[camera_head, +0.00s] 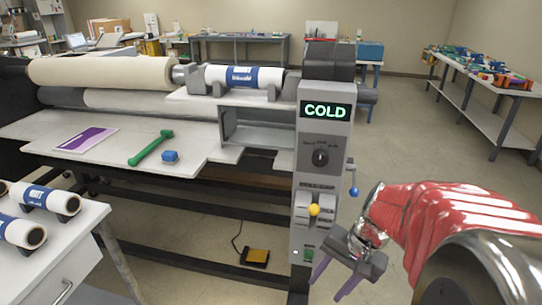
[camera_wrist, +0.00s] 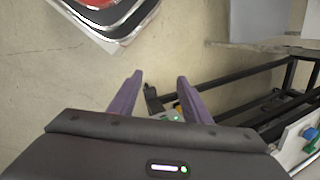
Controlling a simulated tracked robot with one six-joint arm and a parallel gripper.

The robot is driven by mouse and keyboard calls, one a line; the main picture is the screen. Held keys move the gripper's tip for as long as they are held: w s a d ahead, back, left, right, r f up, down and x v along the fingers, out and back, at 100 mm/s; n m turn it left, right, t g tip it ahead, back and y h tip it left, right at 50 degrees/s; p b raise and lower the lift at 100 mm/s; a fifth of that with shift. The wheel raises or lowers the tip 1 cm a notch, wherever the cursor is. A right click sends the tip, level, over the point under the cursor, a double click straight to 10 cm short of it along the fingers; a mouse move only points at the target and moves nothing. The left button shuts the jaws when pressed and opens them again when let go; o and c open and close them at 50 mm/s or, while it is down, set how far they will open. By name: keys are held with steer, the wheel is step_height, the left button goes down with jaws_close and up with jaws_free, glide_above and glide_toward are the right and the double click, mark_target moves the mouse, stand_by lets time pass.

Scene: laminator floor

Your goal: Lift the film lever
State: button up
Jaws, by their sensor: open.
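The laminator's grey control post (camera_head: 322,150) stands at the middle of the head view, with a lit green COLD display (camera_head: 325,111). A lever with a yellow knob (camera_head: 314,210) sits on a pale plate low on the post's front. A second lever with a blue knob (camera_head: 353,192) is on the post's right side. No readable label shows which one is the film lever. My gripper (camera_head: 325,290) is open and empty, to the lower right of the post, below both knobs. In the wrist view my open gripper (camera_wrist: 160,77) points toward the floor and the dark frame.
A film roll (camera_head: 243,77) lies on top of the laminator. A yellow pedal (camera_head: 256,257) is on the floor. A white cart (camera_head: 80,245) stands left.

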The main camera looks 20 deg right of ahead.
steer(key=w+d+f+m+t+y, duration=0.2)
steer(key=w+d+m+t, duration=0.15)
steer(key=d+m, duration=0.3)
steer(key=w+d+f+m+t+y, duration=0.2)
steer(key=d+m+t+y, duration=0.15)
steer(key=d+m, duration=0.3)
steer(key=w+d+r+m+t+h, duration=0.1)
steer(key=d+r+m+t+h, duration=0.1)
steer(key=d+m+t, duration=0.2)
steer(key=w+d+r+m+t+h, duration=0.2)
steer(key=d+m+t, duration=0.3)
steer(key=d, duration=0.5)
steer(key=shift+w+d+r+m+h, duration=0.15)
steer(key=shift+r+m+h, duration=0.15)
steer(key=shift+r+h, duration=0.4)
steer(key=shift+w+r+y, duration=0.15)
steer(key=shift+y, duration=0.2)
steer(key=x, duration=1.3)
steer(key=shift+w, duration=0.3)
